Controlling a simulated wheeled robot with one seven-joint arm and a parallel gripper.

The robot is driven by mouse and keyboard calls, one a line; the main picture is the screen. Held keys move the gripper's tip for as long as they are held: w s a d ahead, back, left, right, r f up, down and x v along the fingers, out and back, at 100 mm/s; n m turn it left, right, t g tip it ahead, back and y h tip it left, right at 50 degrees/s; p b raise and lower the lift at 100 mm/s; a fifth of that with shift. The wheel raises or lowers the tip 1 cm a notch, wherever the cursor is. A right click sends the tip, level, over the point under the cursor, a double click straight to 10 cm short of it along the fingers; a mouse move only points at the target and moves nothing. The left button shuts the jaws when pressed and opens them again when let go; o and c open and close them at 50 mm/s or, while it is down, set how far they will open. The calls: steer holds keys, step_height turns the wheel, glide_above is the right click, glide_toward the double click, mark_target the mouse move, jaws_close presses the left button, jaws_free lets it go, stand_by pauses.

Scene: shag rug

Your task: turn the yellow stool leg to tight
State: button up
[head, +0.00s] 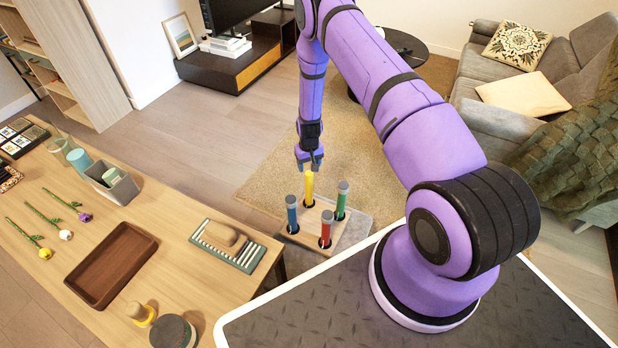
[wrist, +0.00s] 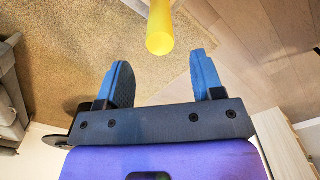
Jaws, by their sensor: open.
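The yellow stool leg (head: 309,189) stands upright at the far corner of the pale wooden stool seat (head: 314,217). Blue (head: 292,214), green (head: 341,200) and red (head: 326,228) legs stand at the other corners. My gripper (head: 308,165) points down over the yellow leg, its fingertips around the height of the leg's top. In the wrist view, my gripper (wrist: 160,60) is open and empty. The rounded end of the yellow leg (wrist: 160,35) shows just past the fingertips, in line with the gap. Whether the leg is seated fully in its hole cannot be told.
The stool rests on a grey mat (head: 352,234) by the shag rug (head: 262,185). A wooden table (head: 60,275) on the left holds a brown tray (head: 112,262), flowers, cups and a striped board (head: 236,247). The sofa (head: 480,85) stands at the back right.

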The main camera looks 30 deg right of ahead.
mark_target(309, 173)
step_height(309, 173, down, 8)
steer(key=shift+r, duration=0.1)
steer(key=shift+c, duration=0.2)
steer(key=c, duration=0.9)
